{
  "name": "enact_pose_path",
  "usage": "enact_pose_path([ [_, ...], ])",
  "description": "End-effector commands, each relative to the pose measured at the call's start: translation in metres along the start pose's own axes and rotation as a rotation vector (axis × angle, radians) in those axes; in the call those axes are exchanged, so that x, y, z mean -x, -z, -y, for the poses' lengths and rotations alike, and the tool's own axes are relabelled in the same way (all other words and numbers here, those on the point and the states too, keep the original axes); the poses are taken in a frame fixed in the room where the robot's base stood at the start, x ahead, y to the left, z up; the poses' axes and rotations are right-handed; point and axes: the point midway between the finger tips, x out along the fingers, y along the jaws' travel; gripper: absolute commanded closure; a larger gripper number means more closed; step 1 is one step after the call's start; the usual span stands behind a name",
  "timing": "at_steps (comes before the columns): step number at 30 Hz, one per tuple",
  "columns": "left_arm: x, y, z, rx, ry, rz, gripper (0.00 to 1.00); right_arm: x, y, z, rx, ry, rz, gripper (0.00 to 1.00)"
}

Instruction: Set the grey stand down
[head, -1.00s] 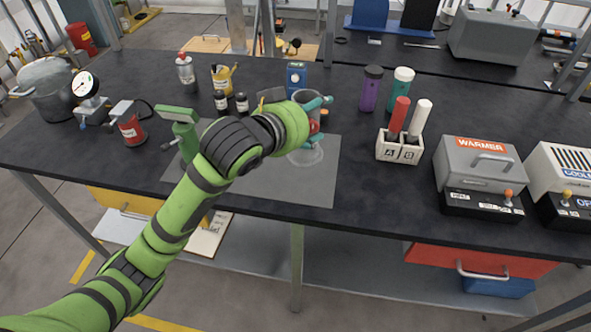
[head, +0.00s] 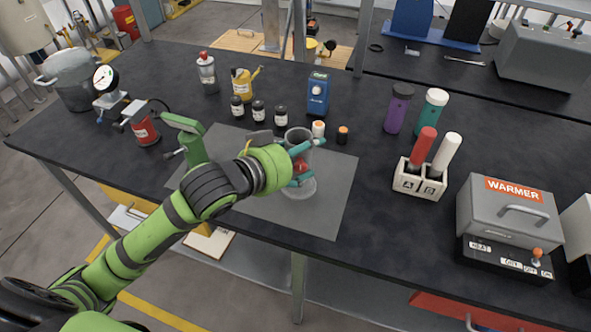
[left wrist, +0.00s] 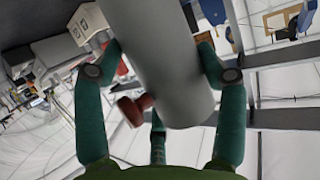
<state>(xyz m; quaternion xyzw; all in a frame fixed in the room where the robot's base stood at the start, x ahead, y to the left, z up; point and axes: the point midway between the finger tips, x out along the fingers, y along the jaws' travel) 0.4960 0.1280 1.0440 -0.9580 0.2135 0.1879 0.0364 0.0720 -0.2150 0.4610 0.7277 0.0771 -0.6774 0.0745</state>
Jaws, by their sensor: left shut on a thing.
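The grey stand (head: 297,137) is an upright-looking grey cylinder with a red knob, near the middle of the head view. My left gripper (head: 299,163) is shut around its side with teal fingers. In the left wrist view the stand (left wrist: 160,60) fills the space between the fingers, its red knob near the palm. A pale round shape (head: 301,188) shows directly below it on the grey mat (head: 325,215). I cannot tell whether the stand touches the mat. My right gripper is not in view.
A green upright device (head: 192,143) is left of the stand. A white A/B holder (head: 419,180) and a warmer (head: 507,212) are at right. The mat's front right is clear.

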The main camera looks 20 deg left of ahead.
Motion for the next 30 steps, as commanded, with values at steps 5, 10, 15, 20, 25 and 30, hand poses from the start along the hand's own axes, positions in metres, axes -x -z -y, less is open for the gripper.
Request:
enact_pose_path([
  [5,0.009,-0.011,0.006,-0.001,0.000,-0.002,0.87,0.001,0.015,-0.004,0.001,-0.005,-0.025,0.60],
  [10,0.003,-0.030,0.006,0.002,0.000,0.001,0.87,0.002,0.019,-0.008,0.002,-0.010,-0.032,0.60],
  [15,-0.005,-0.048,0.006,0.002,0.000,-0.003,0.87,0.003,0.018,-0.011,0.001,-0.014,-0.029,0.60],
  [20,-0.006,-0.049,0.006,-0.001,0.000,-0.005,0.87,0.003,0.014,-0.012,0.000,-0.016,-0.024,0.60],
  [25,-0.006,-0.050,0.006,0.000,0.000,-0.004,0.87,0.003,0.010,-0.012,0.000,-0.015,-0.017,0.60],
  [30,-0.007,-0.052,0.006,0.000,0.000,-0.001,0.04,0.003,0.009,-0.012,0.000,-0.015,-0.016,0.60],
])
